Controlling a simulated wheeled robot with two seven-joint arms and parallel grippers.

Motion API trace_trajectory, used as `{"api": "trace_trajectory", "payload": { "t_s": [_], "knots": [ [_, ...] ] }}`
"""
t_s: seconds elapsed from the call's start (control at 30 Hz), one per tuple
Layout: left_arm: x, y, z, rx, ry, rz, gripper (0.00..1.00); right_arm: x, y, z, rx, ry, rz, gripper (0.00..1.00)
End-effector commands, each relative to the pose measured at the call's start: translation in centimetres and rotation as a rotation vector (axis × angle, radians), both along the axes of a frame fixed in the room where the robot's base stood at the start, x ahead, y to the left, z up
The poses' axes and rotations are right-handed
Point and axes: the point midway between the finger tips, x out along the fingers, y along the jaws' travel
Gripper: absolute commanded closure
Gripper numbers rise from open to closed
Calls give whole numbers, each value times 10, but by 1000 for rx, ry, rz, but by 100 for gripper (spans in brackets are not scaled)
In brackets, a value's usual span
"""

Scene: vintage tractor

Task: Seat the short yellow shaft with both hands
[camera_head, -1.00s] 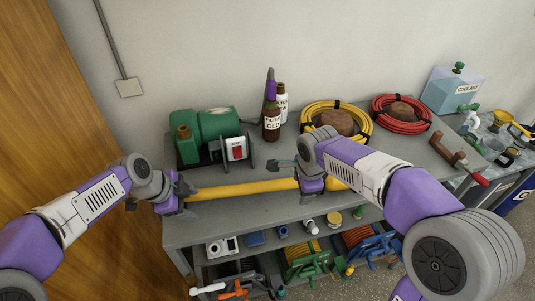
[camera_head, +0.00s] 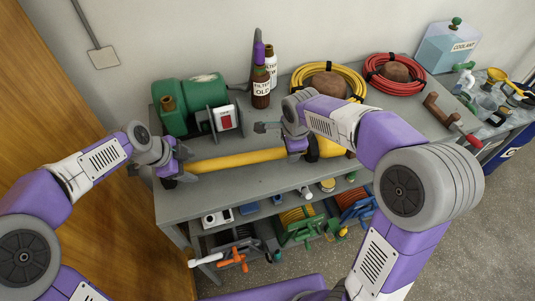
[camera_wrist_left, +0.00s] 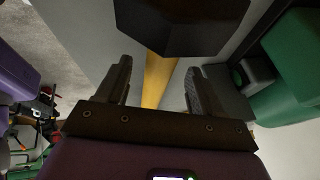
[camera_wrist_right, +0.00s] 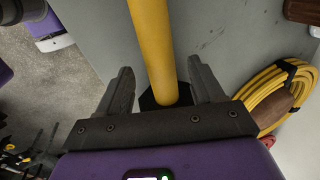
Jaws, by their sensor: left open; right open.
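The yellow shaft (camera_head: 238,160) lies lengthwise along the front of the grey bench. My left gripper (camera_head: 172,166) is open at its left end. In the left wrist view the shaft (camera_wrist_left: 156,84) runs between the open fingers (camera_wrist_left: 158,85), toward a dark angular block (camera_wrist_left: 180,22). My right gripper (camera_head: 298,152) is open near the shaft's right part. In the right wrist view the shaft (camera_wrist_right: 152,45) reaches in between the open fingers (camera_wrist_right: 163,85), with a dark angular piece (camera_wrist_right: 147,100) at that end. Whether the fingers touch the shaft cannot be told.
A green motor (camera_head: 190,107), bottles (camera_head: 261,90), a yellow hose coil (camera_head: 355,80) and a red hose coil (camera_head: 410,65) stand behind the shaft. Tools fill the lower shelf (camera_head: 270,228). Floor (camera_head: 470,245) is clear in front.

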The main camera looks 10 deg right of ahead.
Motion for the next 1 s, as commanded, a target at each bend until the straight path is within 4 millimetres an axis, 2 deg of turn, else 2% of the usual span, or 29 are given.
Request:
{"api": "trace_trajectory", "payload": {
  "t_s": [0.1, 0.23, 0.63, 1.0],
  "knots": [
    [3, -7, -17, 1, 4, -1, 33, 4, -1, -18, -2, 4, -1, 33],
    [7, -12, -28, 0, 4, 1, 33, 7, -1, -30, -1, 3, -1, 33],
    [9, -14, -33, -1, 0, 2, 35, 9, 0, -35, 0, 0, -1, 35],
    [9, -13, -32, 0, -1, 1, 91, 9, 0, -35, 0, 0, -1, 91]
  ]
}}
